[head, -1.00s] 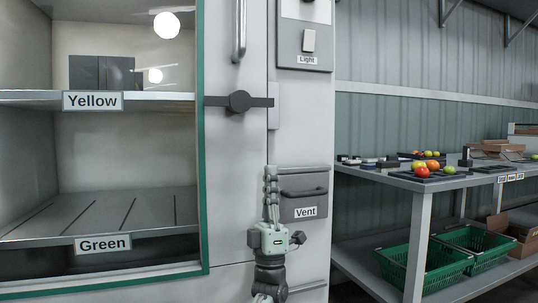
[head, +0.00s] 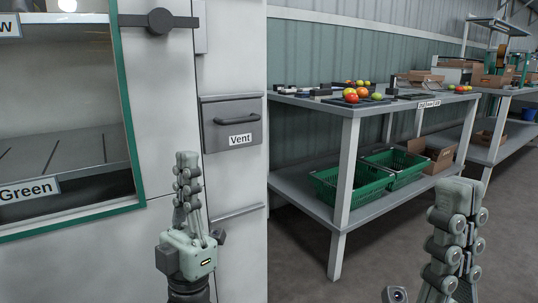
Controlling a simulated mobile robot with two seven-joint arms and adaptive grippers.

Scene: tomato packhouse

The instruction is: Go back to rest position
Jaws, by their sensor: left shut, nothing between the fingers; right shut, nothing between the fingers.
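My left gripper (head: 187,180) points upward in front of the white cabinet, left of and below the "Vent" drawer. It is shut with nothing in it. My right gripper (head: 462,205) stands at the lower right, pointing up in front of the floor. It is also shut and empty. The "Vent" drawer (head: 232,123) is a grey front with a dark handle on the cabinet, and it looks closed.
The cabinet window (head: 66,80) with a "Green" shelf label is at the left. A grey table (head: 347,111) with tomatoes and dark trays stands at centre right, green baskets (head: 335,187) on its lower shelf. Open floor (head: 400,240) lies in front of it.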

